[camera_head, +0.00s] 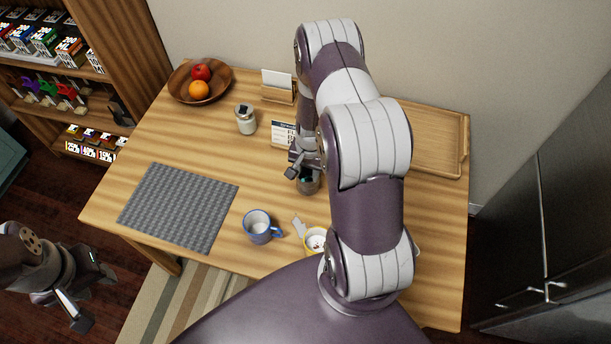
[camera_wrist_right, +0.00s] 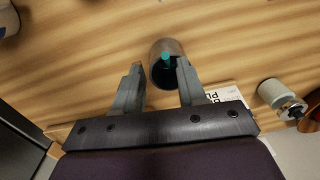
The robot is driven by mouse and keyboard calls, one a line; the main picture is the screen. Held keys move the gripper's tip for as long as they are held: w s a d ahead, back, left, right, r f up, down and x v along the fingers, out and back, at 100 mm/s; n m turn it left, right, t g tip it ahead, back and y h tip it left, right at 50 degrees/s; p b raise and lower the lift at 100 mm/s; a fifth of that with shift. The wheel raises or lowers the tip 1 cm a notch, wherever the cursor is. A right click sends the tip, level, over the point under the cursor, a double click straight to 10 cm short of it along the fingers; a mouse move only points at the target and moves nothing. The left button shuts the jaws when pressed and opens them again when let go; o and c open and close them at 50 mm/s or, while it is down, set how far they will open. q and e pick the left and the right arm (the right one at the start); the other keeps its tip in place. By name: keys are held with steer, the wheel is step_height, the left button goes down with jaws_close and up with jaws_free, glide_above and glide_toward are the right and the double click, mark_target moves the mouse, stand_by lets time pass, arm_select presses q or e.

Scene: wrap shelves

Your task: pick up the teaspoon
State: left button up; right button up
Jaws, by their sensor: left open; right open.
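A dark grey cylindrical holder (camera_wrist_right: 158,48) stands on the table between the fingertips of my right gripper (camera_wrist_right: 160,68) in the right wrist view. A slim teal item (camera_wrist_right: 166,60) stands up in it; only its top end shows, so I cannot tell if it is the teaspoon. In the head view the holder (camera_head: 308,184) is partly hidden by my right gripper (camera_head: 300,172), which is open and empty. My left gripper (camera_head: 87,291) is open and empty, off the table at the lower left. No teaspoon is clearly recognisable elsewhere.
A blue-rimmed mug (camera_head: 258,225) and a yellow cup (camera_head: 315,239) stand near the front edge. A grey woven mat (camera_head: 180,207) lies at left. Behind are a lidded jar (camera_head: 245,120), a fruit bowl (camera_head: 212,91), a card (camera_head: 283,134) and a wooden tray (camera_head: 438,142).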

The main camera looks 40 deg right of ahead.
mark_target(305, 178)
steer(key=shift+w+a+f+p, duration=0.1)
steer(key=shift+w+f+p, duration=0.25)
steer(key=shift+f, duration=0.25)
steer(key=shift+w+a+f+p, duration=0.1)
steer(key=shift+w+f+p, duration=0.2)
steer(key=shift+f, duration=0.3)
step_height(305, 178, down, 3)
steer(key=shift+d+r, duration=0.1)
steer(key=shift+r, duration=0.05)
steer(key=shift+s+d+f, duration=0.1)
steer(key=shift+s+f, duration=0.05)
steer(key=shift+f, duration=0.05)
steer(key=shift+s, duration=0.1)
jaws_close()
arm_select(q)
steer(key=shift+w+a+r, duration=0.1)
steer(key=shift+a+r, duration=0.15)
steer(key=shift+r, duration=0.5)
